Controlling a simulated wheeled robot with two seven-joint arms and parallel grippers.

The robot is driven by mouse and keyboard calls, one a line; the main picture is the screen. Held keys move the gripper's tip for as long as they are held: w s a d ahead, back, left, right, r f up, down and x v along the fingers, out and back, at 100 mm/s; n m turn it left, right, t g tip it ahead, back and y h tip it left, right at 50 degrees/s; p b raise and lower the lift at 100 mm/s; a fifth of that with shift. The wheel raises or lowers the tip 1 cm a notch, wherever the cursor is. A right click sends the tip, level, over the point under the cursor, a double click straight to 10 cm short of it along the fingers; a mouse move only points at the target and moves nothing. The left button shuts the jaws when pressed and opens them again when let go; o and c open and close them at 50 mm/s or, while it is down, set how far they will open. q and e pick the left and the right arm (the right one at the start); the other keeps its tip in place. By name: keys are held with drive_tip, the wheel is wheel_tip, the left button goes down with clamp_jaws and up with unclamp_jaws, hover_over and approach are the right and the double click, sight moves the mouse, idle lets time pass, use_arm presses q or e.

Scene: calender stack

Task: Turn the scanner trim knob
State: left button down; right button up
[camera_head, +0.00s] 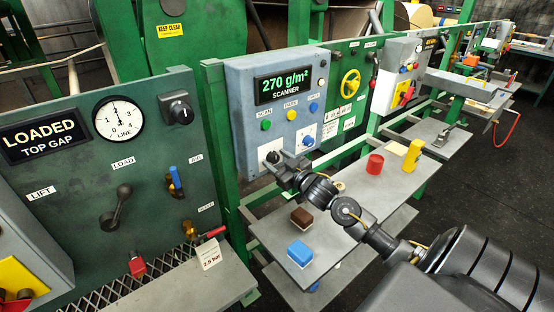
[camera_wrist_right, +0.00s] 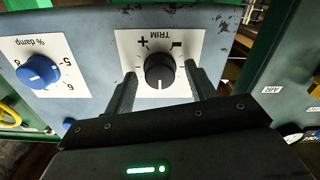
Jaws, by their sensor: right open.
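The scanner panel (camera_head: 240,108) is a grey-blue box with a green display (camera_head: 283,86) reading 270 g/m². The trim knob (camera_wrist_right: 160,70) is black and round on a white TRIM label with plus and minus marks, upside down in the wrist view. A pale pointer line on it points toward the bottom of that picture. My right gripper (camera_wrist_right: 160,82) is open, with one finger on each side of the knob; I cannot tell whether they touch it. In the head view my right gripper (camera_head: 280,163) is at the panel's lower left, partly covering the knob. My left gripper is not in view.
A blue % damp knob (camera_wrist_right: 37,71) is beside the trim knob. Green, yellow and blue buttons (camera_head: 291,115) sit above on the panel. The shelf (camera_head: 340,208) below holds a brown block (camera_head: 301,217), a blue block (camera_head: 300,252) and a red cylinder (camera_head: 375,164).

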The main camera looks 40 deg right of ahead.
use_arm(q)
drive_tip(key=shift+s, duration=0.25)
use_arm(e)
drive_tip(key=shift+w, duration=0.1)
drive_tip(key=c, duration=1)
drive_tip(key=shift+o, duration=0.2)
drive_tip(key=n, duration=0.3)
drive_tip(key=shift+n, duration=0.4)
drive_tip(key=n+b, duration=0.1)
drive_tip(key=n, duration=0.2)
drive_tip(key=shift+a+f+n, duration=0.1)
drive_tip(key=shift+n, duration=0.2)
drive_tip(key=n+b, duration=0.1)
drive_tip(key=n, duration=0.2)
drive_tip(key=shift+n, duration=0.3)
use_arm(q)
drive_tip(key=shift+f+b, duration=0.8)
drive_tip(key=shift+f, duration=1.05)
use_arm(e)
drive_tip(key=shift+n, duration=1.8)
